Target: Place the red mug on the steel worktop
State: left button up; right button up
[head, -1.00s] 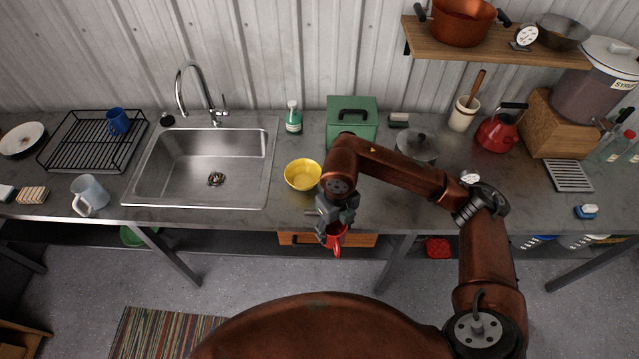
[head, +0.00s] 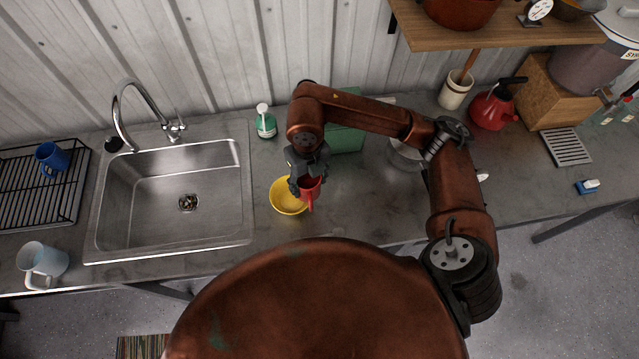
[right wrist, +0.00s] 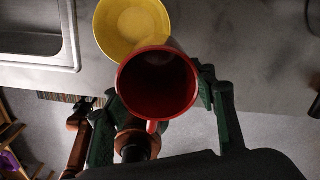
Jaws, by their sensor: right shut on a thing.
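The red mug (head: 311,188) is held by my right gripper (head: 302,182), which is shut on it. In the head view the mug overlaps the right part of the yellow bowl (head: 285,200). In the right wrist view the red mug (right wrist: 157,85) shows its open mouth between the fingers, with the yellow bowl (right wrist: 131,25) just beyond. It appears held above the front part of the steel worktop (head: 345,215); the exact gap is unclear. A dark and copper arm end, probably my left gripper (right wrist: 82,112), shows low in the right wrist view; its jaws are unclear.
The sink (head: 175,200) lies left of the bowl. Bare worktop lies right of the bowl, toward the grey grate (head: 567,146).

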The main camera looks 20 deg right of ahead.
jog(key=s+d+f+p, duration=0.2)
jog(key=s+d+f, duration=0.1)
jog(key=d, duration=0.6)
jog(key=w+d+f+p, duration=0.1)
jog(key=f, duration=0.2)
jog(key=w+d+f+p, duration=0.1)
jog(key=f, duration=0.2)
jog(key=d+f+p, duration=0.1)
jog(key=d+f, duration=0.1)
jog(key=f, duration=0.1)
jog(key=shift+w+d+f, duration=0.1)
jog(key=shift+w+f, duration=0.05)
jog(key=shift+w, duration=0.25)
jog(key=shift+f, duration=0.1)
jog(key=shift+s, duration=0.25)
jog(key=shift+f+b, duration=0.1)
jog(key=shift+b, duration=0.25)
jog(key=o, duration=1)
jog(key=shift+w, duration=0.1)
jog(key=o, duration=0.4)
pick_arm(q)
jog(key=s+r, duration=0.1)
jog(key=r, duration=0.1)
jog(key=s+r, duration=0.2)
jog(key=shift+s+a+r, duration=0.1)
jog(key=shift+s+r, duration=0.05)
jog(key=shift+r, duration=0.05)
jog(key=shift+s, duration=0.2)
